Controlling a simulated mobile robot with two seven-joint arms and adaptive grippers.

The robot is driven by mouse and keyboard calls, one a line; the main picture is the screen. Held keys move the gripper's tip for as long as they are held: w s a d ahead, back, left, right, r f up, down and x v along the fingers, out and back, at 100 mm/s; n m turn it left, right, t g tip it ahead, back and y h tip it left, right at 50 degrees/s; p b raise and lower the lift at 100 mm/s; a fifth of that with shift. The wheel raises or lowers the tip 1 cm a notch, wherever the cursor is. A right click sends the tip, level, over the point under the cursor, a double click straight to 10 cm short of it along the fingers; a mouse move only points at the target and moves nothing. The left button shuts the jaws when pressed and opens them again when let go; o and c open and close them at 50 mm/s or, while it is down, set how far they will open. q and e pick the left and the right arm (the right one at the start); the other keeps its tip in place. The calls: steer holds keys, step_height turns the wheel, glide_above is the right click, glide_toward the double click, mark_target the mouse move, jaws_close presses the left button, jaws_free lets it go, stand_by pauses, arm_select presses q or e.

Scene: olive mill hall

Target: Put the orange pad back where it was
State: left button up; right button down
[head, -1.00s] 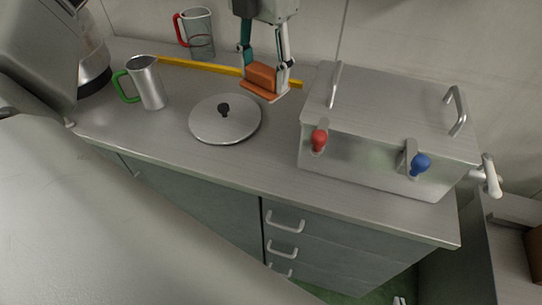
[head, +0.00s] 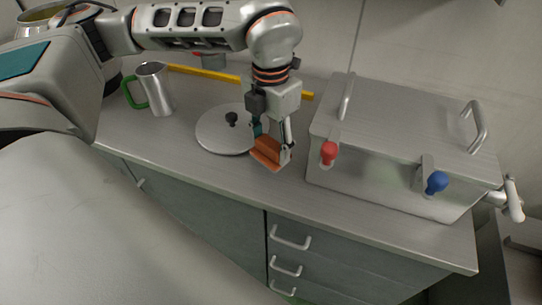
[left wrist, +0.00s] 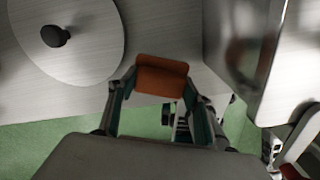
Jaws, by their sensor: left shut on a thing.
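The orange pad (head: 268,152) is held between the fingers of my left gripper (head: 271,142), which is shut on it. In the head view the pad is tilted, between the round lid and the metal box, near the counter's front edge. The left wrist view shows the pad (left wrist: 162,77) between the fingertips (left wrist: 160,90), with the counter beyond it and green floor below. I cannot tell exactly how high it is above the counter.
A round metal lid (head: 213,134) with a black knob lies left of the pad. A metal box (head: 395,135) with red and blue knobs stands right. A green-handled metal mug (head: 157,92) stands further left. A yellow strip (head: 207,74) lies along the back.

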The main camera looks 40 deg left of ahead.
mark_target(271, 157)
arm_select(q)
step_height(271, 157, down, 4)
steer(key=shift+f, duration=0.2)
steer(key=shift+f, duration=0.15)
steer(key=o, duration=1.3)
steer(key=shift+c, duration=0.2)
